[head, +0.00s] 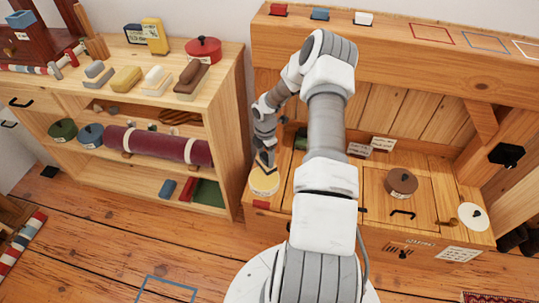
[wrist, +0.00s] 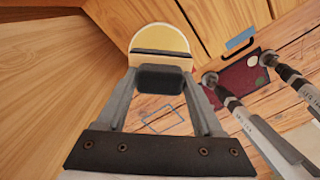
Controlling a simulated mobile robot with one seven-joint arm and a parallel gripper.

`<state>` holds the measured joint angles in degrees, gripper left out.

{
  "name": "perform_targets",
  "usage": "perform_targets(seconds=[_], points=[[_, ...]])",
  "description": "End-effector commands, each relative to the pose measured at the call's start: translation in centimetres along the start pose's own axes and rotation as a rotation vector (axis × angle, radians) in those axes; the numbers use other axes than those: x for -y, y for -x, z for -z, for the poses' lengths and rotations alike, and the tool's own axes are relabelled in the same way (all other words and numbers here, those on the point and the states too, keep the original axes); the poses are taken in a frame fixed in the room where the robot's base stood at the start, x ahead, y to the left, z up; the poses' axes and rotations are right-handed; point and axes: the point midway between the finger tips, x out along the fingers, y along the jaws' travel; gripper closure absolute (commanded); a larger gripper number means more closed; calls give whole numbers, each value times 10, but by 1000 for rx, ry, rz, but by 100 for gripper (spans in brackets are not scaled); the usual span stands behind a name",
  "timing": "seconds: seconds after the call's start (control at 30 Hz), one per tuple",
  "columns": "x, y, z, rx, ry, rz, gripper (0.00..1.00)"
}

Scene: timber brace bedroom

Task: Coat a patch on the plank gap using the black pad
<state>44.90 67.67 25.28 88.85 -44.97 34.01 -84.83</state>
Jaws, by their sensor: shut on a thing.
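My gripper (head: 266,158) is low over the left end of the wooden bench and is shut on a dark block. In the wrist view the block (wrist: 166,78), which looks like the black pad, sits between the fingers (wrist: 166,85). A round open tin with a pale yellow top (head: 264,184) stands right under my gripper; it also shows in the wrist view (wrist: 160,37). I cannot tell whether the pad touches the yellow surface. Plank floor with dark seams (head: 95,235) lies in front; I cannot tell which seam is the plank gap.
A blue outlined square (head: 165,291) is on the floor, also in the wrist view (wrist: 163,118). A left shelf (head: 236,95) holds several coloured blocks and a red pot (head: 203,50). A brown round lid (head: 401,182) and a white disc (head: 474,216) are on the bench's right. Floor at left is mostly clear.

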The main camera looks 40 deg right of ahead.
Motion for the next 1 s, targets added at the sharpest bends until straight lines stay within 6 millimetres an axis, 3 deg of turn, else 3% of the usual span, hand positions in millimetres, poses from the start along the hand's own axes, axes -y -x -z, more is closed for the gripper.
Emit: perform_targets(seconds=[0.37,0.8,1.0], points=[[0,-6,5,-1,15,0,76],[0,-49,5,-1,14,0,76],[0,-60,5,-1,14,0,76]])
